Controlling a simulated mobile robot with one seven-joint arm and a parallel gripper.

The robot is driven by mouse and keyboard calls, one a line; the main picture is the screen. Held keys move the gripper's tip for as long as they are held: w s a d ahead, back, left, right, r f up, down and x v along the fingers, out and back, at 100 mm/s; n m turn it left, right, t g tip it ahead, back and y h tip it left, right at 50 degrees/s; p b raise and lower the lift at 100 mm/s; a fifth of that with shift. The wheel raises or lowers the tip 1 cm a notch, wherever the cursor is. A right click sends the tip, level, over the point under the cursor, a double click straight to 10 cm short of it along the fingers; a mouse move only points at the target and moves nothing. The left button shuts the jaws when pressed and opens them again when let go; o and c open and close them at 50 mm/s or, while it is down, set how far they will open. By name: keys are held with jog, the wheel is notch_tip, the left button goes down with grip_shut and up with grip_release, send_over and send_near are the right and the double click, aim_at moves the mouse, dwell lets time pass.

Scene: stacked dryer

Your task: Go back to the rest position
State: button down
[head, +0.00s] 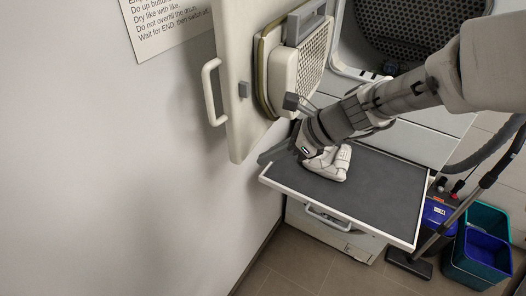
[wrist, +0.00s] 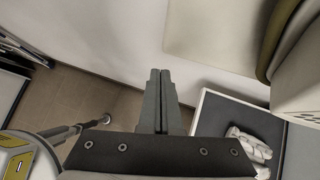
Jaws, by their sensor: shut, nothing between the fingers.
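My gripper (head: 265,156) is at the left end of my arm in the head view, just above the left edge of the pull-out shelf. In the wrist view my gripper (wrist: 160,72) shows its two grey fingers pressed together, with nothing between them. A white crumpled cloth-like item (head: 334,165) lies on the dark shelf, close to my wrist and partly behind it. The item also shows in the wrist view (wrist: 252,146), to the right of the fingers and apart from them.
The dryer door (head: 237,100) stands open at the left, above my gripper. The shelf (head: 385,200) sticks out with a pale rim. A floor tool (head: 408,264) and several bins (head: 480,262) stand at the right. A sign (head: 165,22) hangs on the wall.

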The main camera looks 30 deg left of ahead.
jog(key=s+v, duration=0.1)
jog(key=v, duration=0.9)
jog(key=s+d+r+n+t+h, duration=0.1)
jog(key=s+d+n+t+h, duration=0.2)
jog(key=d+n, duration=0.5)
jog(key=s+d+r+n+t+h, duration=0.1)
jog(key=s+d+n+t+h, duration=0.3)
jog(key=d, duration=1.5)
jog(key=s+n+h, duration=0.1)
jog(key=s+n, duration=0.2)
jog(key=n, duration=0.1)
jog(key=shift+d+h, duration=0.3)
jog(key=shift+h, duration=0.1)
